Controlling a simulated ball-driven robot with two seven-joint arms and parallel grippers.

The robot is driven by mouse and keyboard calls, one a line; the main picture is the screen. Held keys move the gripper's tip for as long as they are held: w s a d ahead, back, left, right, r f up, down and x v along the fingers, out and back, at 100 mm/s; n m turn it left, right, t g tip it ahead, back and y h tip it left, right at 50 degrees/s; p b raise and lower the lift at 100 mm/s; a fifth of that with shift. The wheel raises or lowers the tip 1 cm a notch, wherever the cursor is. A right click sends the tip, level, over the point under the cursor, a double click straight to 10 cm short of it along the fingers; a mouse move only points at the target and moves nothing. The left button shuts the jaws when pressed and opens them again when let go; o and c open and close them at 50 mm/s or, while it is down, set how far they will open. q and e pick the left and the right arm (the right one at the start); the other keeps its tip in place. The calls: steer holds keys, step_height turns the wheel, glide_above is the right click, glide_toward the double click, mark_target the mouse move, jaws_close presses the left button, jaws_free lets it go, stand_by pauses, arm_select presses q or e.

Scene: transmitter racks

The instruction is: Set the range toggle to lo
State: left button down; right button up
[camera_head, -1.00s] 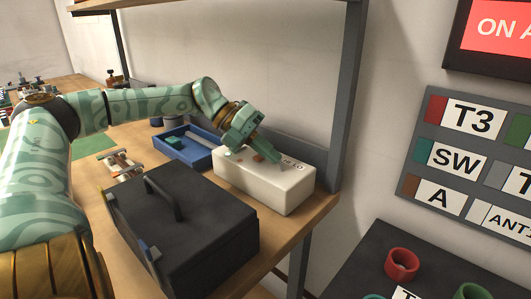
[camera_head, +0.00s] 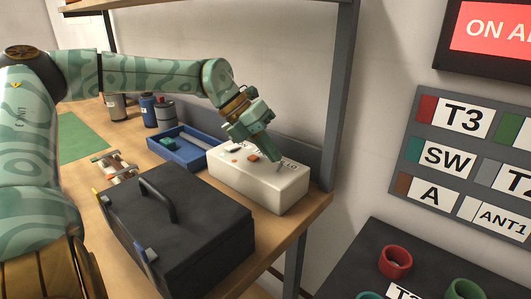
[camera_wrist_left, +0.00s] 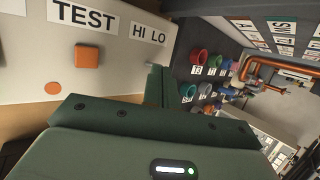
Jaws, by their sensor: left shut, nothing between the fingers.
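A white test box (camera_head: 262,186) stands on the wooden shelf at its near right end. Its top carries an orange square button and an orange round one. In the left wrist view the box top (camera_wrist_left: 40,25) shows the labels TEST and HI LO. The range toggle (camera_head: 279,168) seems to be a small pale lever near the HI LO label, by my fingertips; it also shows in the wrist view (camera_wrist_left: 150,67). Its side is hard to tell. My left gripper (camera_head: 273,157) is shut and empty, pointing down over that end of the box. Contact with the toggle is unclear.
A black case (camera_head: 185,235) with a handle stands in front of the box. A blue tray (camera_head: 178,154) lies behind it, with several bottles beyond. A grey shelf post (camera_head: 335,110) rises just right of the box. A black table (camera_head: 365,250) with coloured rings is lower right.

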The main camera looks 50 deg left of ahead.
arm_select(q)
steer(key=shift+r, duration=0.65)
arm_select(e)
steer(key=shift+r, duration=0.15)
steer(key=shift+w, duration=0.1)
arm_select(q)
steer(key=shift+s+a+r, duration=0.1)
steer(key=shift+a+r, duration=0.05)
steer(key=shift+r, duration=0.15)
steer(key=p+v, duration=0.5)
steer(key=v, duration=0.6)
steer(key=shift+s, duration=0.2)
arm_select(e)
steer(key=shift+t, duration=0.3)
steer(key=r, duration=0.1)
steer(key=w+r, duration=0.2)
steer(key=r, duration=0.1)
steer(key=shift+d+r, duration=0.1)
arm_select(q)
steer(key=shift+a, duration=0.1)
arm_select(e)
steer(key=shift+s, duration=0.15)
